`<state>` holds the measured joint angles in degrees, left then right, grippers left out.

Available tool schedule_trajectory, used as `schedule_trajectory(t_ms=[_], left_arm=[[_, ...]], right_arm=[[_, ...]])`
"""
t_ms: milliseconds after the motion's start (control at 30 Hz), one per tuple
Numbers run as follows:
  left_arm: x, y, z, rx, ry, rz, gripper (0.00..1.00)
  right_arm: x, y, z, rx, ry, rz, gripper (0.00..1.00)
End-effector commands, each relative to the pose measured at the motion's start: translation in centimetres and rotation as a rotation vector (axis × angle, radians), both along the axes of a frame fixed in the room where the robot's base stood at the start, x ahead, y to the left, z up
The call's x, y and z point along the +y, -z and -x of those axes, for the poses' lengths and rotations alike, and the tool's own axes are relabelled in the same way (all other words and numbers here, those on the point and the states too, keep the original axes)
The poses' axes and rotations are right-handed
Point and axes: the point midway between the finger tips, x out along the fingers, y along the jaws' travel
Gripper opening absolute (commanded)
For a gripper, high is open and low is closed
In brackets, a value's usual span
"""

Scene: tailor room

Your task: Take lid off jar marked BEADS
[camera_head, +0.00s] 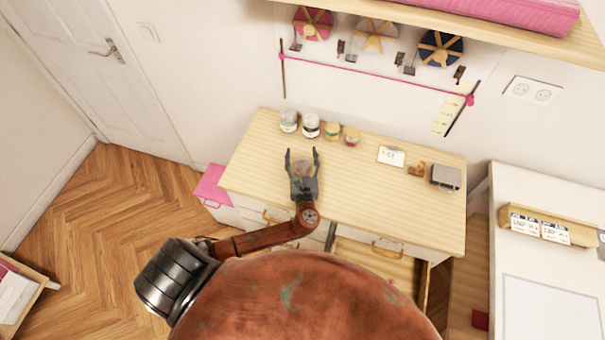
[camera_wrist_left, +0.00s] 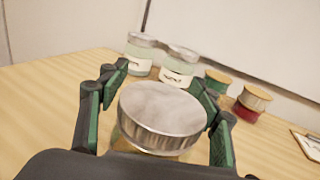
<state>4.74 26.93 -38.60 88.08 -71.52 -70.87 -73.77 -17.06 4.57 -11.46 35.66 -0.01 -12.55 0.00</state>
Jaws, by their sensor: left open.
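A jar with a wide silver lid (camera_wrist_left: 162,108) stands between the fingers of my left gripper (camera_head: 302,153). In the head view, this jar (camera_head: 302,168) is partly hidden by the gripper on the desk. My left gripper is open, with one finger on each side of the lid; I cannot tell whether either touches it. The jar's label is hidden, so I cannot tell whether it reads BEADS. Two glass jars with silver lids, the left jar (camera_wrist_left: 139,53) and the right jar (camera_wrist_left: 179,66), stand behind it; their labels are too small to read. My right gripper is not in view.
A white card (camera_head: 391,156) and a grey box (camera_head: 446,177) lie further right. The desk's right front (camera_head: 400,215) is clear.

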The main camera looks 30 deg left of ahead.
Motion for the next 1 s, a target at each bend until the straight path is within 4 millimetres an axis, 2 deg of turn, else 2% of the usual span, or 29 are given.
schedule_trajectory(t_ms=[167,1000], left_arm=[[0.01,0.03,-0.01,0.001,0.000,0.001,0.58],[-0.03,0.05,0.03,0.001,0.000,0.001,0.03]], right_arm=[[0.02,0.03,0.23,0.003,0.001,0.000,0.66],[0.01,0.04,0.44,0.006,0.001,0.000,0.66]])
